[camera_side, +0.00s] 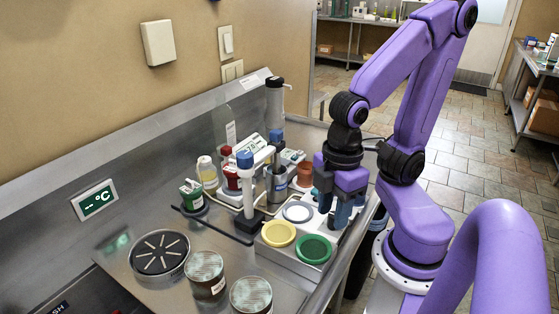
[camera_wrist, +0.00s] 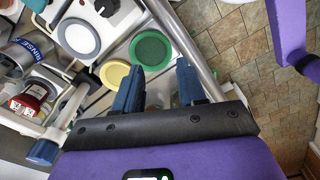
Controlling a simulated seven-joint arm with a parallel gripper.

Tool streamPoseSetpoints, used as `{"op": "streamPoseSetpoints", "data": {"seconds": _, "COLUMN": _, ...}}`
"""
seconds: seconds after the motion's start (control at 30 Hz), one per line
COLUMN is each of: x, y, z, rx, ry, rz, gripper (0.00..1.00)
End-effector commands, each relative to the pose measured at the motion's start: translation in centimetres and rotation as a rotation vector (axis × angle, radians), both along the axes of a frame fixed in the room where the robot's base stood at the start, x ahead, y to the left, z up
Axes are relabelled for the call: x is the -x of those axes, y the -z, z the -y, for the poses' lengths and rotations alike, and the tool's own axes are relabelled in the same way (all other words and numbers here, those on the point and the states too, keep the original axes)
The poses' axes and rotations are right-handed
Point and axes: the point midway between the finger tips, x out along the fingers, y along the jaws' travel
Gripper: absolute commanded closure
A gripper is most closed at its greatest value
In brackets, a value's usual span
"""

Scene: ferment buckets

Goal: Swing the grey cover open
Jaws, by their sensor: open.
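In the wrist view, the grey cover (camera_wrist: 79,38) is at the upper left, with the yellow cover (camera_wrist: 115,73) and green cover (camera_wrist: 151,50) nearer the fingers. My gripper (camera_side: 334,212) points down, just right of the grey cover in the side view. Its blue fingers (camera_wrist: 160,80) are apart with nothing seen between them. I cannot tell their exact height above the block.
A white stand with a blue knob (camera_side: 244,160) rises left of the covers. Several bottles and a terracotta pot (camera_side: 305,175) stand behind. Two jars (camera_side: 206,276) and a slotted round drain (camera_side: 159,254) lie to the left. The bench edge is close on the right.

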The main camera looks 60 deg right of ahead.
Motion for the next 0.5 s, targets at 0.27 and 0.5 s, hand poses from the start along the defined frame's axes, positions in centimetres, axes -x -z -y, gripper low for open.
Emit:
{"op": "streamPoseSetpoints", "data": {"seconds": 0.27, "x": -0.1, "y": -3.9, "z": -0.2, "rx": -0.012, "ry": 0.0, "rz": 0.006, "gripper": 0.63}}
{"op": "streamPoseSetpoints", "data": {"seconds": 0.5, "x": -0.1, "y": -11.3, "z": -0.2, "rx": -0.011, "ry": -0.002, "rz": 0.006, "gripper": 0.63}}
